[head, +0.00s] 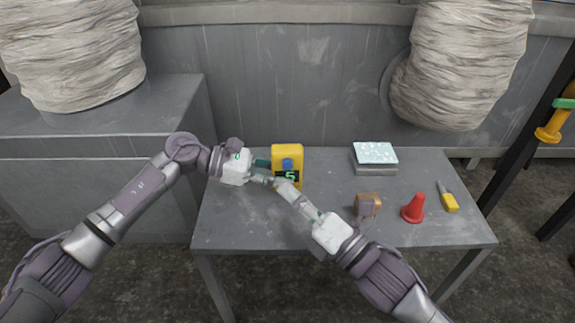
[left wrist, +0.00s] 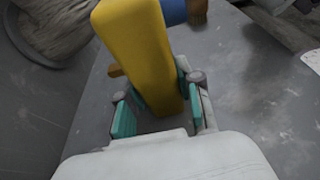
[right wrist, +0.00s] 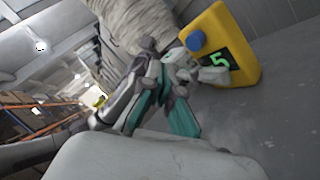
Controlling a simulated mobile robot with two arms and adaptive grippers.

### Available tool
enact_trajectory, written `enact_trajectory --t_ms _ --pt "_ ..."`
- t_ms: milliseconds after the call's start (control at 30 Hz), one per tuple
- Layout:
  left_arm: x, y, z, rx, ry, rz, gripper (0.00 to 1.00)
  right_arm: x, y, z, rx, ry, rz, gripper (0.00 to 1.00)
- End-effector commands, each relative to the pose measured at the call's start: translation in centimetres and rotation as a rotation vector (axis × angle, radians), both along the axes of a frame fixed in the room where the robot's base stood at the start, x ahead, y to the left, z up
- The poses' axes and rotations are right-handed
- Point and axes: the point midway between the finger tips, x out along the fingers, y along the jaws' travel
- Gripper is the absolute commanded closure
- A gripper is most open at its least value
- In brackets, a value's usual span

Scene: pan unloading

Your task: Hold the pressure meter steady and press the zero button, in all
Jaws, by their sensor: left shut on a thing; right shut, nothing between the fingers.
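The pressure meter (head: 288,153) is a yellow box standing upright on the grey table, with a blue round knob (right wrist: 196,40) and a dark display (right wrist: 220,61) showing a green 5. My left gripper (head: 263,169) is shut on the meter from its left side; the left wrist view shows the yellow body (left wrist: 140,50) between its teal-padded fingers. My right gripper (head: 279,184) is shut and empty, its tips close to the lower front of the meter. I cannot tell whether they touch it. A separate zero button cannot be made out.
The front left of the table is clear. A grey wall stands behind.

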Motion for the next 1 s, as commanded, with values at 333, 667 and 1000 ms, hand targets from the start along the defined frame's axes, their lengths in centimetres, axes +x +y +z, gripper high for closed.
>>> enact_trajectory --t_ms 333,667,1000 --pt "0.0 0.0 -0.1 0.001 0.000 0.000 0.84 2.9 0.1 0.0 0.001 0.000 0.002 1.00" --pt "0.0 0.0 -0.1 0.001 0.000 0.000 0.84 3.0 0.1 0.0 0.001 0.000 0.001 1.00" --pt "0.0 0.0 -0.1 0.001 0.000 0.000 0.84 3.0 0.1 0.0 0.001 0.000 0.001 1.00"
